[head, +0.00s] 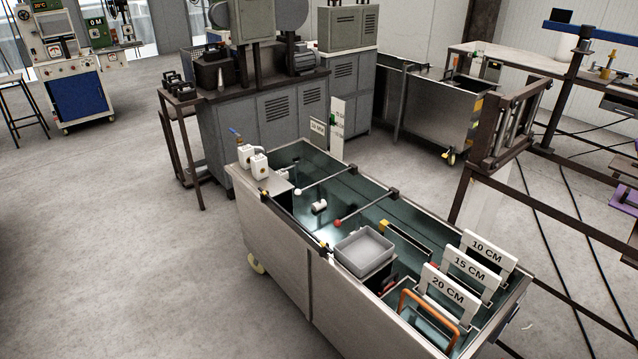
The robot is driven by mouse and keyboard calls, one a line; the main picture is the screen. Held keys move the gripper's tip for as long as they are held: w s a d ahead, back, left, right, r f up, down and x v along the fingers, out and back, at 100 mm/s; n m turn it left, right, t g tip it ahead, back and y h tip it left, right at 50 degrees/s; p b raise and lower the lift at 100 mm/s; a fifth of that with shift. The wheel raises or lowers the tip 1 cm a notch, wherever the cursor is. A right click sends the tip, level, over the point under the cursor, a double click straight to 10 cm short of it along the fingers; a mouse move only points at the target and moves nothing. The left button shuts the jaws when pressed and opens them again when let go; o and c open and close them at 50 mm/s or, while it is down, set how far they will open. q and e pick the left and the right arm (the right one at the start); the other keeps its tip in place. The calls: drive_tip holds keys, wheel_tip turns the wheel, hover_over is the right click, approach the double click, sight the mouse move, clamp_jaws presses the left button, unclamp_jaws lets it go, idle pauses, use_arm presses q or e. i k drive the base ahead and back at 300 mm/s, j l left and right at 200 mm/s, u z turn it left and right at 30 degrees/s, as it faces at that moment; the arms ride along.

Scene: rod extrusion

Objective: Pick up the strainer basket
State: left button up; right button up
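A water tank (282,255) on wheels stands in the middle and lower right of the head view. An orange bar handle (405,297) rises at the tank's near right end, in front of the sign marked 20 CM (447,290). It may belong to the strainer basket, but the body below it is mostly hidden by the tank wall and I cannot tell for sure. A grey rectangular open tray (364,247) sits across the tank's near rim, left of the handle, and looks empty. Neither of my grippers is in view.
White signs marked 15 CM (472,268) and 10 CM (487,250) stand behind the 20 CM one. Thin rods (366,207) cross the tank. Grey machine cabinets (262,120) stand behind it, and a dark frame (508,130) is at right. The floor at left (110,240) is clear.

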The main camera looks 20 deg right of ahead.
sight(452, 344)
drive_tip(key=z, duration=1.35)
